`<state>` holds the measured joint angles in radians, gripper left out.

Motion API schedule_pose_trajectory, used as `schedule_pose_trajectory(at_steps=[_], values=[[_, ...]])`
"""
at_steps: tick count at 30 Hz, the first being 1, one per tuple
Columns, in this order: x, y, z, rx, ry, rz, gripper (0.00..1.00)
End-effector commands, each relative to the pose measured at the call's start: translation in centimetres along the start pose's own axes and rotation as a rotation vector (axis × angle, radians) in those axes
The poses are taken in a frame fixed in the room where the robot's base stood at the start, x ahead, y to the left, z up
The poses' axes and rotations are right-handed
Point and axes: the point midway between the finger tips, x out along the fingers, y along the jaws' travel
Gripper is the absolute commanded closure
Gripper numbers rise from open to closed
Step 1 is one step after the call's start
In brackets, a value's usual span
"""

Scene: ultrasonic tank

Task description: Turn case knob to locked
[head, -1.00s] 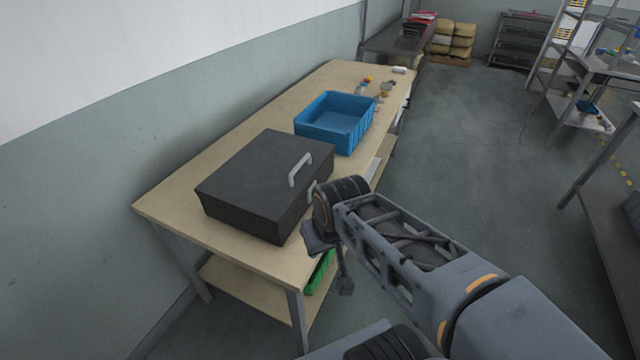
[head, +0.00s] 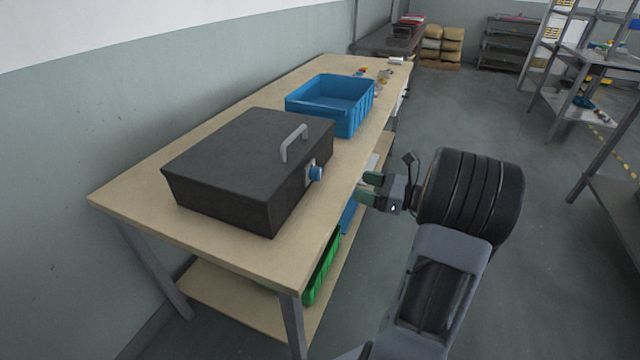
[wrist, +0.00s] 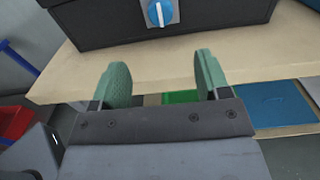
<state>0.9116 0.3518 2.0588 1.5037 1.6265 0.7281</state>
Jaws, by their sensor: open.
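The black case (head: 235,170) stands closed on the wooden table, with a grey handle (head: 295,143) on its lid. Its blue knob (head: 316,173) sits on a light plate on the case's side facing my arm. In the wrist view the knob (wrist: 160,13) is at the top middle, with a white mark running nearly upright. My gripper (head: 368,188) is off the table's edge, to the right of the knob and apart from it. In the wrist view its two green fingers (wrist: 162,80) are spread with nothing between them, pointing toward the case below the knob.
A blue bin (head: 350,118) stands on the table (head: 130,203) behind the case, with small items farther back. A green bin (head: 322,272) is on the shelf below. In the wrist view a blue panel (wrist: 278,106) and a red bin (wrist: 14,122) show.

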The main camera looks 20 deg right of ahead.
Motion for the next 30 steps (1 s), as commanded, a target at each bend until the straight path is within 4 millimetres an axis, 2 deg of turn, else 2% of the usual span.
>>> schedule_pose_trajectory(at_steps=[12, 18, 24, 30], values=[[7.6, 0.0, 0.0, 0.001, -0.005, -0.001, 0.31], [10.6, -0.1, 0.0, 0.002, -0.004, -0.001, 0.31], [12.3, -0.1, 0.0, 0.001, -0.003, -0.003, 0.31], [12.8, -0.1, 0.1, 0.001, -0.004, -0.004, 0.31]])
